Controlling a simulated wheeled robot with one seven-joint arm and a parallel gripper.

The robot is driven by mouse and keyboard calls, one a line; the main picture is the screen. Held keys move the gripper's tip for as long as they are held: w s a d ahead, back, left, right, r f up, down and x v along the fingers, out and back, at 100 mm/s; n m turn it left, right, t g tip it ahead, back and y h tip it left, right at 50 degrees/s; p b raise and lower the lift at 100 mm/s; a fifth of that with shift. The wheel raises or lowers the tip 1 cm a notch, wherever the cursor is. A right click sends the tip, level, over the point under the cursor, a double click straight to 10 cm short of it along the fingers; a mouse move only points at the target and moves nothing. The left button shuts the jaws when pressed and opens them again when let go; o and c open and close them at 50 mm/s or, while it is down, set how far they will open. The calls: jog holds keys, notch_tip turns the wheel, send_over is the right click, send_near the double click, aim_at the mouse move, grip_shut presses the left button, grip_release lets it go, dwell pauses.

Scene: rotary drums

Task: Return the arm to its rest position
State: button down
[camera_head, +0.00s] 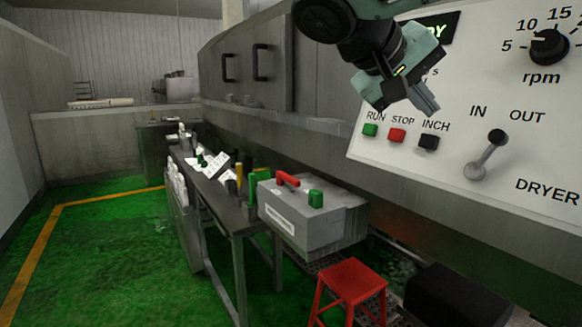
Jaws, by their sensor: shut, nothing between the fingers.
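My gripper (424,101) hangs from the arm at the upper right of the head view, in front of the white control panel (455,161). It is shut and empty, its fingers pointing down and to the right. Below and around it on the panel are a green RUN button (370,130), a red STOP button (397,135) and a black INCH button (429,142). An IN/OUT lever (487,155) with a black knob and a black rpm dial (549,47) are to the right. The gripper partly hides the dark display (448,27). I cannot tell whether the gripper touches the panel.
A narrow table (240,222) holds bottles and papers. A grey box (305,218) with red and green parts is beside it. A red stool (351,282) and a black block (455,298) stand at lower right. The green floor (115,262) at left is clear.

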jog(key=s+a+f+n+g+y, duration=0.1)
jog(key=s+a+f+n+y, duration=0.2)
jog(key=s+f, duration=0.4)
jog(key=s+a+f+n+g+y, duration=0.1)
jog(key=s+a+f+n+y, duration=0.2)
jog(key=s+f, duration=0.5)
jog(key=s+a+f+n+g+y, duration=0.2)
jog(key=s+f+y, duration=0.3)
jog(key=f, duration=1)
jog(key=s+a+n, duration=0.1)
jog(key=s, duration=0.1)
jog(key=shift+s+a+f, duration=0.15)
jog(key=shift+s+f, duration=0.05)
jog(key=shift+s, duration=0.1)
